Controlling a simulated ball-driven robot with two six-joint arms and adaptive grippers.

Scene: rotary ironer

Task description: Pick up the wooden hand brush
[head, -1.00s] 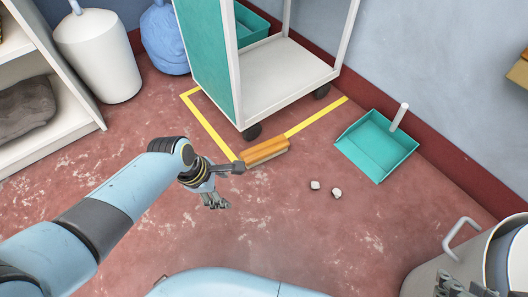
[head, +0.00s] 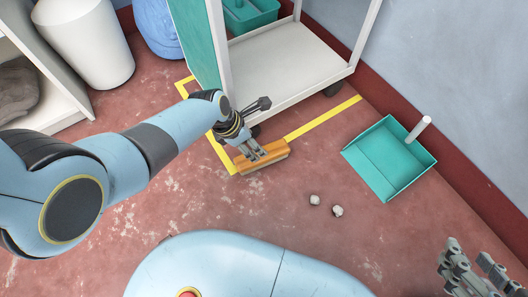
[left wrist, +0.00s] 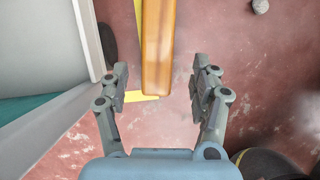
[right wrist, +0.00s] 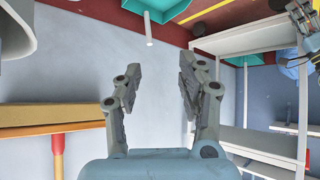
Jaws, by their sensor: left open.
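The wooden hand brush (head: 279,150), with an orange-brown back, lies on the red floor beside the trolley's near corner. My left gripper (head: 259,150) is over it in the head view, fingers pointing down at it. In the left wrist view the brush (left wrist: 157,45) extends up from between the open fingers (left wrist: 158,82), with a gap on each side; its near end is level with the fingertips. Its bristles are mostly hidden. My right gripper (head: 478,262) is at the lower right, away from the brush; its fingers (right wrist: 160,68) are apart with nothing between them.
A white and teal trolley (head: 285,68) stands just behind the brush, close to my left gripper. A teal dustpan (head: 385,160) lies to the right. Two pale crumpled lumps (head: 315,199) lie on open floor. A white bin (head: 85,45) stands at upper left.

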